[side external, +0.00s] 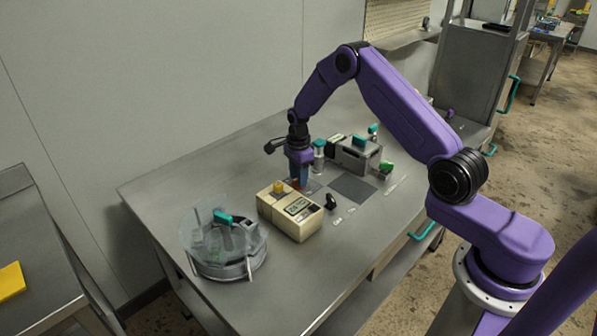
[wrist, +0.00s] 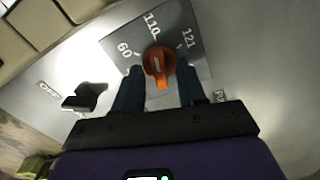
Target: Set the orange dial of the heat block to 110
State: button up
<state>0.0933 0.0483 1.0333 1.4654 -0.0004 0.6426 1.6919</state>
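The orange dial (wrist: 158,65) sits on a grey plate (wrist: 195,20) marked 60, 110 and 121 in the wrist view. Its raised ridge runs roughly up and down in the picture, with its upper end towards the 110 mark (wrist: 152,25). My gripper (wrist: 161,72) has its two blue fingers on either side of the dial, apart from each other. They are close to the dial; I cannot tell whether either touches it. In the side view my gripper (side external: 299,184) points down at the table behind a beige box, and the dial is mostly hidden.
A black switch (wrist: 85,97) by an OFF label lies left of the fingers; it also shows in the side view (side external: 330,202). The beige box (side external: 290,222) with a display stands close by. A round clear-walled device (side external: 222,262) is front left, a grey apparatus (side external: 352,158) behind.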

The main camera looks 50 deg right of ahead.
notch_tip(320, 180, up, 17)
jog(key=shift+r, duration=0.2)
dwell(0.4)
jog(key=s+a+r+n, duration=0.3)
jog(key=s+a+n, duration=0.5)
jog(key=s, duration=0.1)
jog(key=s+a+r+n, duration=0.3)
jog(key=s+a+n, duration=0.5)
jog(key=n, duration=0.1)
jog(key=s+d+f+n, duration=0.1)
jog(key=s+d+n, duration=0.2)
jog(key=s+n, duration=1.3)
jog(key=s, duration=0.8)
jog(key=shift+n, duration=0.3)
